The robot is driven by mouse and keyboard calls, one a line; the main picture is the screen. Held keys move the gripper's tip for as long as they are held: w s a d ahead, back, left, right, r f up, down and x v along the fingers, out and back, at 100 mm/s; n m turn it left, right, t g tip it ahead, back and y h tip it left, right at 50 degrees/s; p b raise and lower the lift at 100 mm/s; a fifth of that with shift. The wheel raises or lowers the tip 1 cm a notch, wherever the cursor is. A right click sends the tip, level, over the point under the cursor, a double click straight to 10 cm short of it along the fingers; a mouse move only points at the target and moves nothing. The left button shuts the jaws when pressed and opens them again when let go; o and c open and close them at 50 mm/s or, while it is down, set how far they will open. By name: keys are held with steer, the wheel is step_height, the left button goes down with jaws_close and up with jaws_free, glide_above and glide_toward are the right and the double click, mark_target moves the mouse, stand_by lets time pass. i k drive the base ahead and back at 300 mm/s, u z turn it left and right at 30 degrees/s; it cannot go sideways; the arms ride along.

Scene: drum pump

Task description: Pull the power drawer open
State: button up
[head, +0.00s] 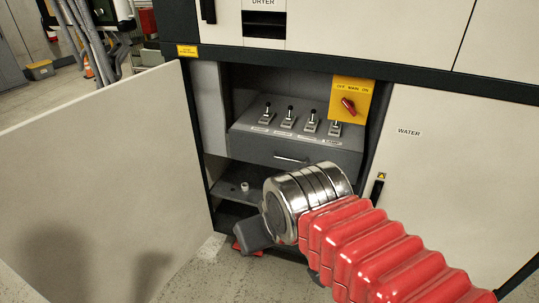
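The power drawer (300,150) is a grey unit inside the open cabinet bay. A thin bar handle (291,159) is on its front face, and several black-tipped toggle switches (289,118) stand in a row on its sloped top. I cannot tell whether the drawer is out at all. My gripper (253,236) is at the lower middle, below and left of the handle in the picture and apart from it. Only a dark grey part of it shows beyond my silver wrist; its fingers cannot be made out clearly.
An open cabinet door (95,175) fills the left side. A shelf (228,186) with a small pale object (245,186) lies below the drawer. A yellow panel (352,96) with a red rotary switch (348,106) is at the right. A closed WATER door (440,160) stands further right.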

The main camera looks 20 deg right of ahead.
mark_target(275, 143)
steer(key=u, duration=0.05)
steer(key=i, duration=1.35)
steer(key=z, duration=0.3)
